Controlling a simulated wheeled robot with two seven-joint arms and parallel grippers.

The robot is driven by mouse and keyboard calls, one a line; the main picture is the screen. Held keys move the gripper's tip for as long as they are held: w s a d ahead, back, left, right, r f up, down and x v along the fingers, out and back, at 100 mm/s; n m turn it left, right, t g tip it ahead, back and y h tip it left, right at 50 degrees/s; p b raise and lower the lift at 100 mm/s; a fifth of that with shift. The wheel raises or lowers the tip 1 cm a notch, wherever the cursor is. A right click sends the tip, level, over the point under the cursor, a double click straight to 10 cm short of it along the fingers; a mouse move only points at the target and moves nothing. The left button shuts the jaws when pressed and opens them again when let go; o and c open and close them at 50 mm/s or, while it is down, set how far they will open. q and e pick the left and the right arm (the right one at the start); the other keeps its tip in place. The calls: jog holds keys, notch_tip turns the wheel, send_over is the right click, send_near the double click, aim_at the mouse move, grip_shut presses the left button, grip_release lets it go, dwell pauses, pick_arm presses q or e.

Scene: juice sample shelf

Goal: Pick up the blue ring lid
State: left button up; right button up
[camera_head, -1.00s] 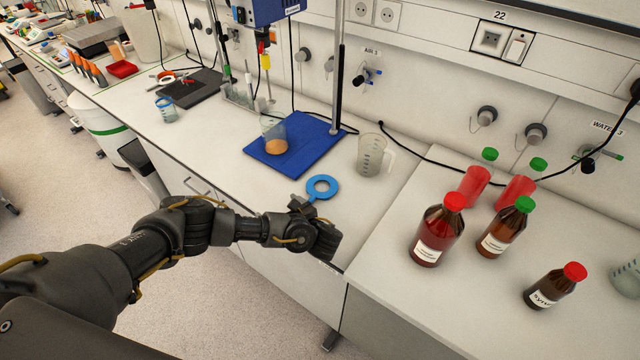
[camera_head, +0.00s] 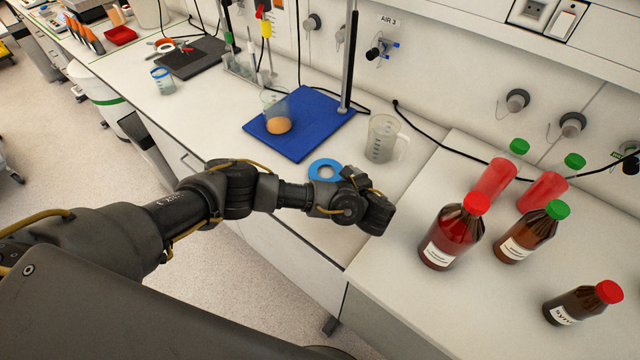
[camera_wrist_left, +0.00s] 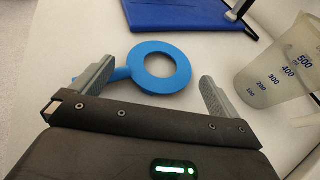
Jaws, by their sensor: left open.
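The blue ring lid (camera_head: 325,170) lies flat on the white bench, in front of the blue mat; my left gripper hides part of it in the head view. In the left wrist view the blue ring lid (camera_wrist_left: 160,68) lies ahead of the fingers, its tab pointing left beside the left finger. My left gripper (camera_wrist_left: 155,88) is open and empty, with the ring ahead of and between its spread fingers. In the head view my left gripper (camera_head: 365,203) is over the bench's front edge, just in front of the ring. My right gripper is not in view.
A clear measuring jug (camera_head: 381,140) stands right of the ring, close to the right finger's side. Behind is the blue mat (camera_head: 300,145) with a beaker (camera_head: 276,112) on it. Red-capped and green-capped bottles stand on the right bench, including a large red one (camera_head: 452,240).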

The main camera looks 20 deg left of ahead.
aim_at(326, 175)
pick_arm(q)
jog(key=shift+w+a+f+b, duration=0.35)
jog(key=shift+w+a, duration=0.05)
jog(key=shift+a, duration=0.05)
jog(key=b+x, duration=0.3)
jog(key=x, duration=0.1)
jog(key=shift+w+d+f+b, duration=0.1)
jog(key=shift+w+f+b, duration=0.05)
jog(key=shift+b, duration=0.2)
jog(key=shift+w, duration=0.2)
jog(key=shift+a, duration=0.2)
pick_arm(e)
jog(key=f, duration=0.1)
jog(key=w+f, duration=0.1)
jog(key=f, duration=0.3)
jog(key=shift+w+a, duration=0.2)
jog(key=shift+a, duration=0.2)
pick_arm(q)
jog(key=shift+s, duration=0.1)
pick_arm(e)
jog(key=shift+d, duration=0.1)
pick_arm(q)
jog(key=c, duration=0.7)
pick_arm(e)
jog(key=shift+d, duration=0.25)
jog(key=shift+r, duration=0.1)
